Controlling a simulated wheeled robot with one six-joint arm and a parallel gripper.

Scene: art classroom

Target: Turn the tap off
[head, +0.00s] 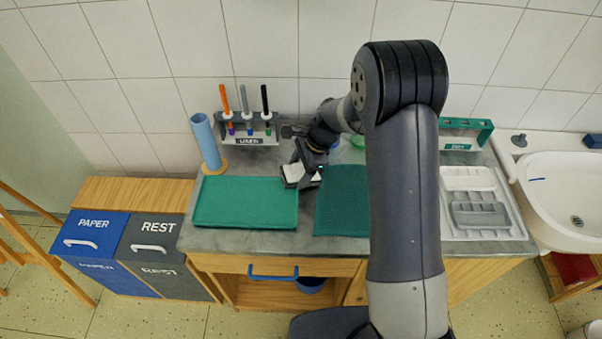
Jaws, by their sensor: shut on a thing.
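A white sink (570,160) stands at the far right. A small dark grey knob-like fitting (519,140) sits on its back left corner; it may be part of the tap, but I cannot tell whether it is on or off. A short blue mark (537,179) shows inside the basin; I cannot tell if it is water. My gripper (301,176) is at the middle of the counter, far left of the sink. It is shut on a small whitish thing (292,173), partly hidden by the fingers, between two green mats.
Green mats (246,203) and (341,214) lie on the grey counter. A marker rack (248,135) and blue tube (205,140) stand at its left back. A white tray (451,222) and green rack (466,132) are between my arm and the sink.

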